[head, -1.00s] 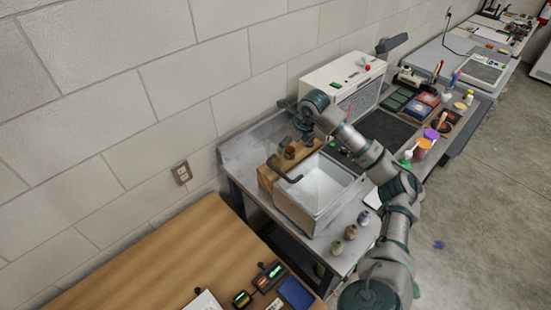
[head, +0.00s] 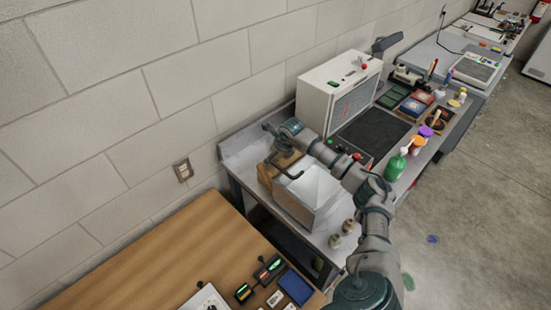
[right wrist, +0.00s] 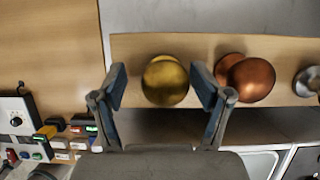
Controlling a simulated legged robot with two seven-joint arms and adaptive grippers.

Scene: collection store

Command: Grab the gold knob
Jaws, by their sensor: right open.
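In the right wrist view, the round gold knob (right wrist: 165,80) stands out from a light wooden board (right wrist: 215,45). My right gripper (right wrist: 158,84) is open, one finger on each side of the gold knob, with small gaps on both sides. A copper knob (right wrist: 250,79) sits just right of the right finger, and a silver knob (right wrist: 308,82) is at the right edge. In the head view, my right gripper (head: 278,138) is over the wooden block (head: 266,174) behind the sink; the gold knob cannot be made out there. My left gripper is not in view.
Small round jars (head: 348,227) sit on the bench front. A wooden table (head: 170,255) is at left.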

